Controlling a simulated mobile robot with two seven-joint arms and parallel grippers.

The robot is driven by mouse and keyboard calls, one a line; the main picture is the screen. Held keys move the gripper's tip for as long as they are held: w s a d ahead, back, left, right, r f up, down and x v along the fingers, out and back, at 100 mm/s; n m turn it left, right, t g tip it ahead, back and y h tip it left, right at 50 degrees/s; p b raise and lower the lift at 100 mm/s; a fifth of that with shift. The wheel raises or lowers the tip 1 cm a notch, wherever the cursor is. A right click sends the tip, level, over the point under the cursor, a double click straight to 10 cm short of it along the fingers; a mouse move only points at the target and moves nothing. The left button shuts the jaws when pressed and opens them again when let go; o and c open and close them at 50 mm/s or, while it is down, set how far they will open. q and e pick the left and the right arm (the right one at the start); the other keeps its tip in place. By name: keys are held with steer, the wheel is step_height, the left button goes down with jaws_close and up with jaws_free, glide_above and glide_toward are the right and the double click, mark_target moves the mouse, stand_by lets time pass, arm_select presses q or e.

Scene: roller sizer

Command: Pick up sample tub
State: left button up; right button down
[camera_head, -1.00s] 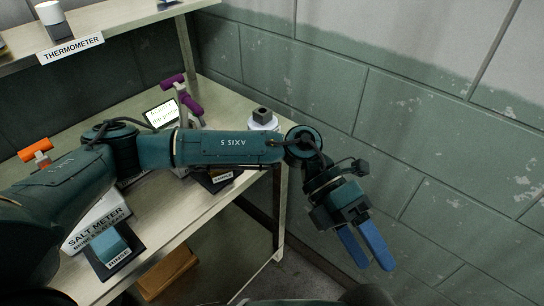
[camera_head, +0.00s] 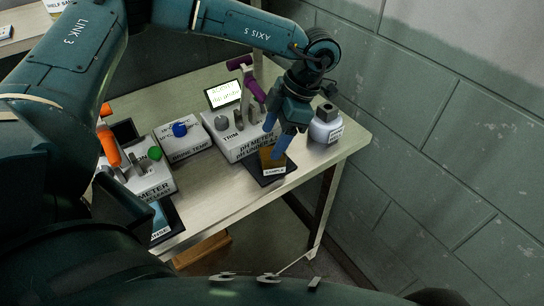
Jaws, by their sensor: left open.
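The sample tub (camera_head: 271,160), a small brown-orange block-like shape, sits on a dark pad (camera_head: 263,177) labelled SAMPLE near the table's front edge. My left gripper (camera_head: 274,142) points down just above it, with its two blue fingers apart. The nearer fingertip overlaps the tub's upper edge in the picture. I cannot tell whether it touches the tub or whether the tub is between the fingers. Part of the tub is hidden by that finger. My right gripper does not show.
A brine temp box (camera_head: 184,144), salt meter (camera_head: 148,178) and rinse pad (camera_head: 163,223) stand farther left.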

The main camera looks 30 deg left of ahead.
mark_target(263, 157)
arm_select(q)
steer(key=shift+p+x, duration=0.35)
steer(key=shift+x, duration=3.2)
steer(key=shift+c, duration=0.4)
steer(key=c, duration=0.7)
steer(key=shift+r, duration=0.1)
